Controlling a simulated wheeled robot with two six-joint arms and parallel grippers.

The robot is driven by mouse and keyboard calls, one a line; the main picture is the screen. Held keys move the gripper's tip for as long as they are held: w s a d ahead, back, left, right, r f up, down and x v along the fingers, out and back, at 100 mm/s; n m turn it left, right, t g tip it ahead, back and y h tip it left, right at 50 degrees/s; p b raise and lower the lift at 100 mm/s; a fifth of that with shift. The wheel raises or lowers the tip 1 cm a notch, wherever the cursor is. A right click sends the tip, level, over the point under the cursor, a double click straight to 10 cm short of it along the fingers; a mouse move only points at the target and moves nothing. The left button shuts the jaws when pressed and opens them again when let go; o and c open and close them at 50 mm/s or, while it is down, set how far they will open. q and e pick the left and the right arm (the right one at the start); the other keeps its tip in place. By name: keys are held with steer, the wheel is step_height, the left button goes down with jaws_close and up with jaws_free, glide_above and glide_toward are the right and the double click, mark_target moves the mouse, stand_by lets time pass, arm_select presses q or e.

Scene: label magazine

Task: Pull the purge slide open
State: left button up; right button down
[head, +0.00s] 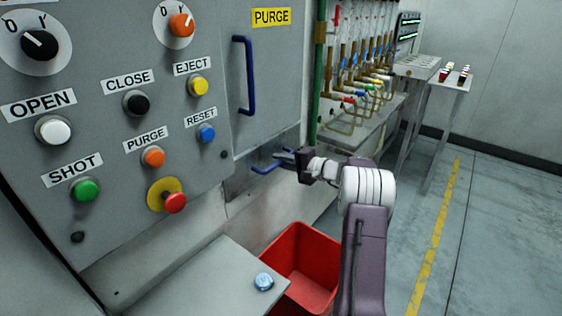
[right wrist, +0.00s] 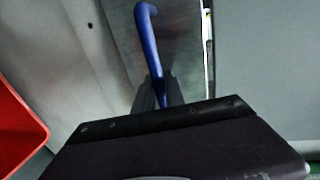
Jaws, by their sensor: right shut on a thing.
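The purge slide (head: 240,183) is a grey metal plate low on the machine, under the PURGE door. Its blue handle (head: 264,169) sticks out from its face. My right gripper (head: 283,157) is at this handle, and its fingers are closed around the bar. In the right wrist view the blue handle (right wrist: 149,45) runs down between the two dark fingers (right wrist: 160,95), with the slide's metal face behind it. The wrist body hides the lower part of the handle there. My left gripper is not in either view.
A red bin (head: 303,262) stands on the floor below the slide; it also shows at the left of the right wrist view (right wrist: 18,125). A grey shelf (head: 205,280) with a small blue object (head: 264,281) is left of it. The button panel (head: 120,130) rises at left.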

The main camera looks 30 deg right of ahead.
steer(key=shift+f, duration=0.1)
stand_by(0.4)
steer(key=f+b+v, duration=0.2)
steer(key=f+v, duration=0.1)
steer(key=v, duration=1.1)
steer(key=s+f+b+v, duration=0.1)
steer(key=f+b+v, duration=0.1)
steer(key=v, duration=1.2)
steer(key=shift+s+d+f, duration=0.2)
steer(key=shift+f, duration=0.2)
steer(key=c, duration=1.4)
jaws_free()
steer(key=shift+c, duration=0.2)
